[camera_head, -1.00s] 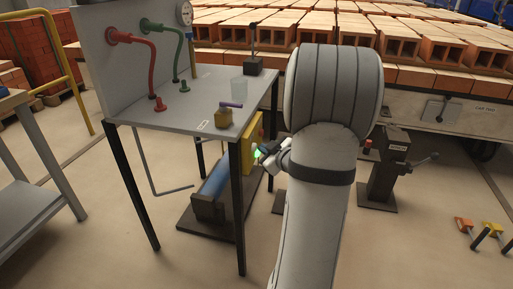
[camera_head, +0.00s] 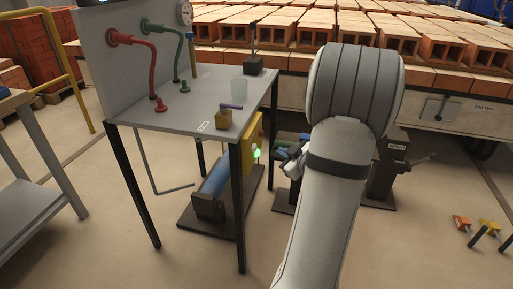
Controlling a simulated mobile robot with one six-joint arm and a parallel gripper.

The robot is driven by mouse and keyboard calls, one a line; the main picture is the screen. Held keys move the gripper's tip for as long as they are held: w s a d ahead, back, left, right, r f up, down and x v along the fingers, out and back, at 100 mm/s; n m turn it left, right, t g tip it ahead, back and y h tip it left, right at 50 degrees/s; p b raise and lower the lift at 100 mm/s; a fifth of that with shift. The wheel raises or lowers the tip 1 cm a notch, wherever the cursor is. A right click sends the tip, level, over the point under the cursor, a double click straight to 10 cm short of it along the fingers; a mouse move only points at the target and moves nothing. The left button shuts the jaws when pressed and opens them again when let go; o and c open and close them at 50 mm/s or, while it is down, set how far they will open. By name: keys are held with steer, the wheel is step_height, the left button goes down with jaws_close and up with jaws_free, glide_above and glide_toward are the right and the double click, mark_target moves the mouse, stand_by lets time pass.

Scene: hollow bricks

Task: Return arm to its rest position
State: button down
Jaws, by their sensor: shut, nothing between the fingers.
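My arm (camera_head: 335,205) rises from the lower edge of the view, its large rounded grey joint at the top, right of the grey table. My gripper (camera_head: 282,153) shows only in part at the left side of the arm, small and dark, between the table's right side and the arm. It is shut and holds nothing. It is apart from the yellow box with a green light (camera_head: 252,145) under the table's right side. The rest of the wrist is hidden behind my arm.
The grey table (camera_head: 175,110) with red and green hoses stands left of the arm. A blue cylinder (camera_head: 215,180) on a dark base lies beneath it. A dark pedestal (camera_head: 385,170) stands close behind the arm at right. Stacked hollow bricks (camera_head: 430,45) fill the back.

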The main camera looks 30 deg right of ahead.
stand_by(0.4)
steer(key=a+r+m+g+h+p, duration=0.25)
steer(key=a+r+p, duration=0.35)
steer(key=r+p, duration=0.3)
steer(key=a+r+m+g+h+p, duration=0.1)
steer(key=a+r+g+p, duration=0.2)
steer(key=a+r+p, duration=0.65)
steer(key=s+a+r+m+g+y+p, duration=0.1)
steer(key=s+a+r+g+y+p, duration=0.3)
steer(key=s+a+r+p, duration=0.5)
steer(key=s+a+r+g, duration=0.2)
steer(key=s+a+r, duration=0.3)
steer(key=s+a, duration=0.2)
steer(key=shift+s+a+p, duration=0.3)
steer(key=shift+s, duration=0.05)
steer(key=shift+m+g, duration=0.25)
